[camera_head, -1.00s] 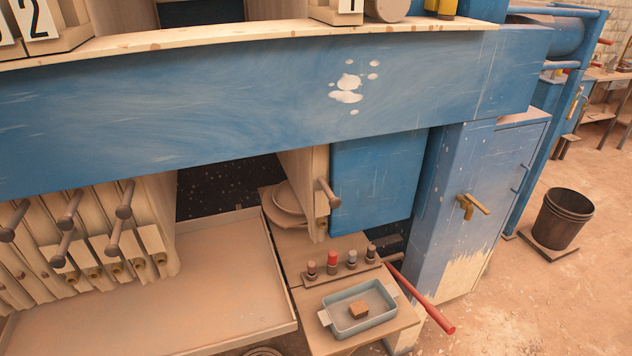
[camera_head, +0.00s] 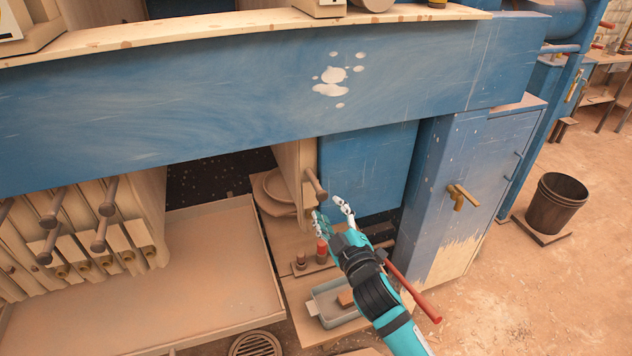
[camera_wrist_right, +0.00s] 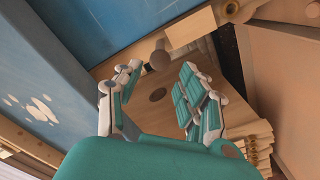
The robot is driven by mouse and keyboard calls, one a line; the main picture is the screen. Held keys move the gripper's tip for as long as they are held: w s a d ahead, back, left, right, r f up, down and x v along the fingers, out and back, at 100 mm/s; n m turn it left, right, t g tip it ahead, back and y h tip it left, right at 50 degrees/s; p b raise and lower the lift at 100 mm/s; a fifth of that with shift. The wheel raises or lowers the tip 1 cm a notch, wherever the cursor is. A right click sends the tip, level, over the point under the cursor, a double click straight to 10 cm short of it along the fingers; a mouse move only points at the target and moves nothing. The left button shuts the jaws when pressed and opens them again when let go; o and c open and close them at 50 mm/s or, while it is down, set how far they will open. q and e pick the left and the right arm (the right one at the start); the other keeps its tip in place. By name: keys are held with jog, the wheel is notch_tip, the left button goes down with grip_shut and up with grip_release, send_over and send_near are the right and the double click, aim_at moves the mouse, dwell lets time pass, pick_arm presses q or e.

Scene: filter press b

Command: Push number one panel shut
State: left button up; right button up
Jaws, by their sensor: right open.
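A pale single panel (camera_head: 292,165) with a brown peg handle (camera_head: 315,187) stands upright beside the blue end plate (camera_head: 368,170), apart from the stack of similar panels (camera_head: 95,235) at left. No number shows on it, so I cannot tell for sure that it is number one. My right gripper (camera_head: 331,208) is open and empty, just below and beside this peg. In the right wrist view, a peg (camera_wrist_right: 159,56) shows just beyond the spread fingers (camera_wrist_right: 160,76). I cannot tell whether they touch it. My left gripper is out of view.
A shelf under my right arm carries a red-topped bottle (camera_head: 322,252) and a blue-grey tray (camera_head: 325,305). A red lever (camera_head: 420,300) sticks out to the right. A blue cabinet (camera_head: 475,190) with a brass handle stands right. An empty wide tray (camera_head: 225,275) lies left.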

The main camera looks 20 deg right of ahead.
aim_at(316, 183)
jog(key=w+p, duration=0.1)
jog(key=w, duration=0.9)
jog(key=shift+w+a+p, duration=0.1)
jog(key=shift+a+p, duration=0.05)
jog(key=shift+p, duration=0.15)
jog(key=shift+f, duration=0.1)
grip_shut()
